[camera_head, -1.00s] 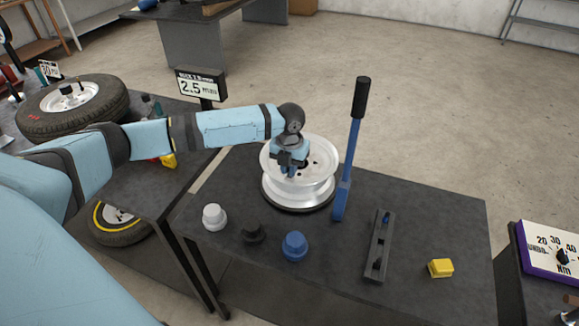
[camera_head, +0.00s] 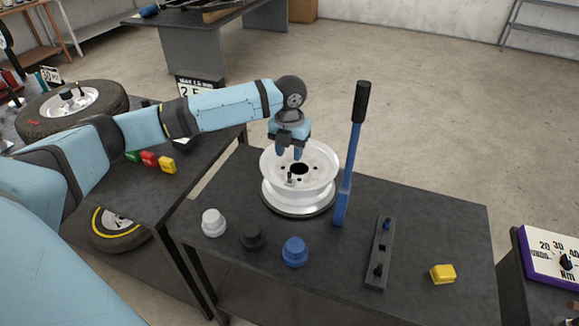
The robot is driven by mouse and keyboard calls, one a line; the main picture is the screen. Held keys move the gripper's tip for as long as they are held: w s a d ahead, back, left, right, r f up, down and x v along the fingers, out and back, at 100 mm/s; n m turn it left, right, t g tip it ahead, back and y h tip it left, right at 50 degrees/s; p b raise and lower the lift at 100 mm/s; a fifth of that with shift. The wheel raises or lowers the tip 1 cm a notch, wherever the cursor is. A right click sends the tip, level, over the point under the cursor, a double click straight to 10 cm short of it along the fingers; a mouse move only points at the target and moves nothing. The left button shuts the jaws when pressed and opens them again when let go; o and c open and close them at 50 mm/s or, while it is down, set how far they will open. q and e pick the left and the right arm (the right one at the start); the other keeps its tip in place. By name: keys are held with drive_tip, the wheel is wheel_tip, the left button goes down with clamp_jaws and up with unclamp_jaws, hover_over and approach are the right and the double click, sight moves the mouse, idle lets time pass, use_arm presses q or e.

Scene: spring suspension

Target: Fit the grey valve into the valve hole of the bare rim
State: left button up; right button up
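The bare rim (camera_head: 299,195) is silver-white and lies flat on the dark table, on a black ring. A small grey upright piece, which looks like the grey valve (camera_head: 290,179), stands at the near side of the rim's face, left of the dark centre hole. It seems to sit at the valve hole, but how deep it sits is too small to tell. My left gripper (camera_head: 289,153) is above the rim, pointing down. My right gripper is not in view.
A tall blue lever with a black handle (camera_head: 361,102) stands right of the rim. White (camera_head: 213,222), black (camera_head: 252,238) and blue (camera_head: 294,252) knob-like pieces lie in front. A dark slotted bar (camera_head: 379,255) and a yellow block (camera_head: 443,274) are to the right.

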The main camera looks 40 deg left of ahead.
use_arm(q)
drive_tip(key=shift+r, duration=2)
drive_tip(key=s+d+f+n+t+h, duration=0.2)
drive_tip(key=s+d+f+n+h, duration=0.1)
drive_tip(key=s+d+f+n, duration=1.15)
drive_tip(key=s+a+n+t+y, duration=0.2)
drive_tip(key=s+a+n+y, duration=0.15)
drive_tip(key=s+n, duration=1.45)
drive_tip(key=w+d+f+m+t+h+p, duration=0.1)
drive_tip(key=w+d+f+t+h+p, duration=0.1)
drive_tip(key=d+f+t, duration=0.1)
drive_tip(key=w+d+f+m+t+h+p, duration=0.1)
drive_tip(key=w+d+f+t+p, duration=0.1)
drive_tip(key=f, duration=0.4)
drive_tip(key=shift+w+d+t+h, duration=0.4)
drive_tip(key=shift+w+t, duration=0.35)
drive_tip(key=shift+t, duration=0.25)
